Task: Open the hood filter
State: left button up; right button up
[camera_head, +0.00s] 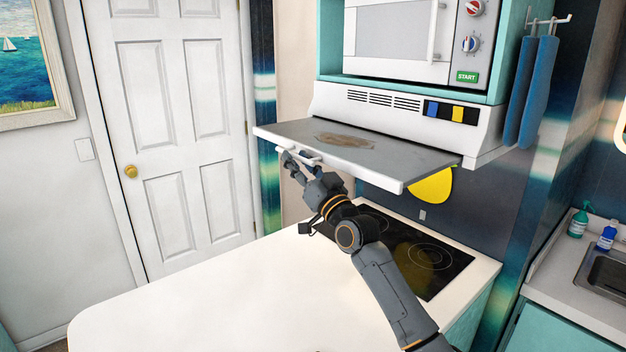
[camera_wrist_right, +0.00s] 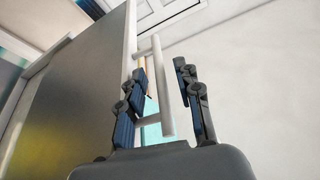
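The hood filter (camera_head: 385,150) is a flat grey panel with a brown stain on top and a white front edge. It sticks out well forward from beneath the white range hood (camera_head: 400,112). Its bar handle is on the front edge, partly hidden by my gripper in the head view. My right gripper (camera_head: 289,163) is at this handle, below the panel's front left part. In the right wrist view the white handle (camera_wrist_right: 164,88) runs between the fingers of the open right gripper (camera_wrist_right: 166,82). A gap shows between handle and right finger; contact at the left finger is unclear. My left gripper is out of view.
A white counter (camera_head: 220,290) with a black cooktop (camera_head: 425,255) lies below. A microwave (camera_head: 395,45) sits above the hood. Blue cloths (camera_head: 530,90) hang at right, and a yellow object (camera_head: 433,186) shows under the panel. Open space lies before the white door (camera_head: 175,120).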

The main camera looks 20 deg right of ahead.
jog(key=v, duration=1)
jog(key=shift+s+d, duration=0.1)
